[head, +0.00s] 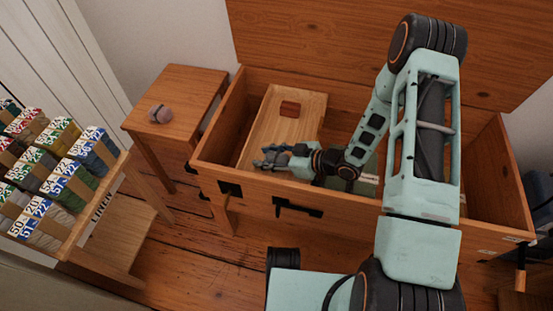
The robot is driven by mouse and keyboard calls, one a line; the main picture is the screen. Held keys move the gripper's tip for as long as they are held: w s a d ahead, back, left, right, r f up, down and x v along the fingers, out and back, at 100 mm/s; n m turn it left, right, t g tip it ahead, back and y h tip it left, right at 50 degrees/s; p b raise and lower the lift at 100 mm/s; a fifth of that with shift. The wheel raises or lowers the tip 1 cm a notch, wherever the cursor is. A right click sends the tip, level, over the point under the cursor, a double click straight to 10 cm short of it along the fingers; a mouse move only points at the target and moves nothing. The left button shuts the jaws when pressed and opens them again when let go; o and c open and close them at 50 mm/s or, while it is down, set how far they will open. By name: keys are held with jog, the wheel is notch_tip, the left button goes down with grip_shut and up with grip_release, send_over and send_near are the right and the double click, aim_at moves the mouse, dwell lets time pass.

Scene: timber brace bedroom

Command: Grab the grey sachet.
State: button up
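My gripper (266,161) is above the left part of the open wooden chest (250,181), near its front wall and over the lower end of a pale wooden tray (262,118). Its fingers are small and dark grey here, and I cannot tell whether they are open or shut or hold anything. No grey sachet can be made out for sure. A small rounded greyish-pink thing (160,113) lies on the stool to the left of the chest, apart from my gripper. My arm hides much of the chest's middle and right.
A small reddish-brown block (289,109) lies on the tray. The wooden stool (187,88) stands left of the chest. A rack with several yarn bundles (60,165) is at far left. The chest's raised lid (330,40) stands behind. Wooden floor shows in front.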

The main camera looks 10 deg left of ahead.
jog(key=shift+c, duration=1.1)
